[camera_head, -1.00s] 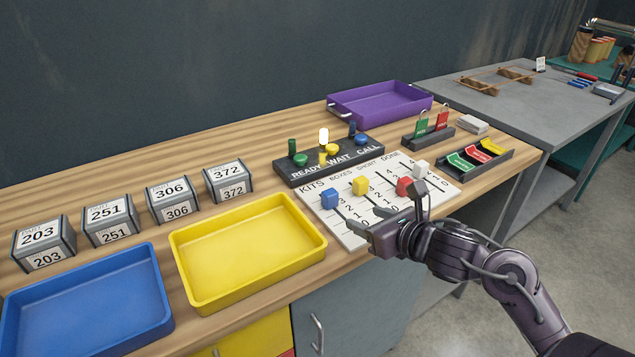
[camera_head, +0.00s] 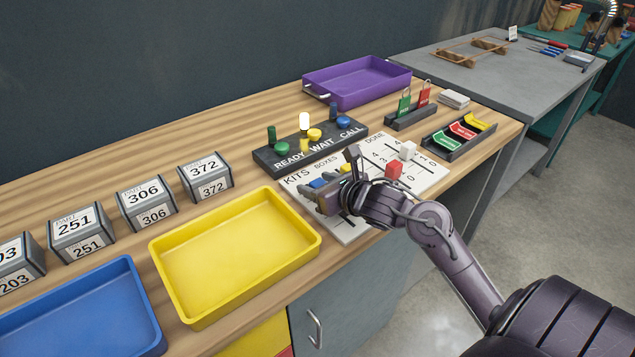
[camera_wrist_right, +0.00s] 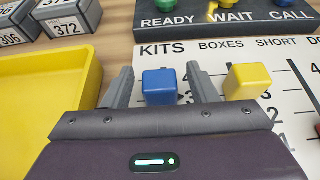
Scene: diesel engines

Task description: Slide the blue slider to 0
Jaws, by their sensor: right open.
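The blue slider (camera_wrist_right: 160,86) is a blue block on the white slider board (camera_wrist_right: 291,42), under the KITS label. In the right wrist view it stands between the two fingers of my open right gripper (camera_wrist_right: 163,88), with gaps on both sides. In the head view the blue slider (camera_head: 318,183) is mostly hidden by my right gripper (camera_head: 314,190). The yellow slider (camera_wrist_right: 247,80) stands just right of the right finger. The red slider (camera_head: 394,168) and white slider (camera_head: 407,150) are farther right. My left gripper is not in view.
Behind the board is a dark READY/WAIT/CALL button panel (camera_head: 310,147). A yellow tray (camera_head: 165,262) lies left of the gripper, with numbered boxes (camera_head: 205,177) behind it. A purple tray (camera_head: 357,88) stands at the back. The table's front edge is close to the board.

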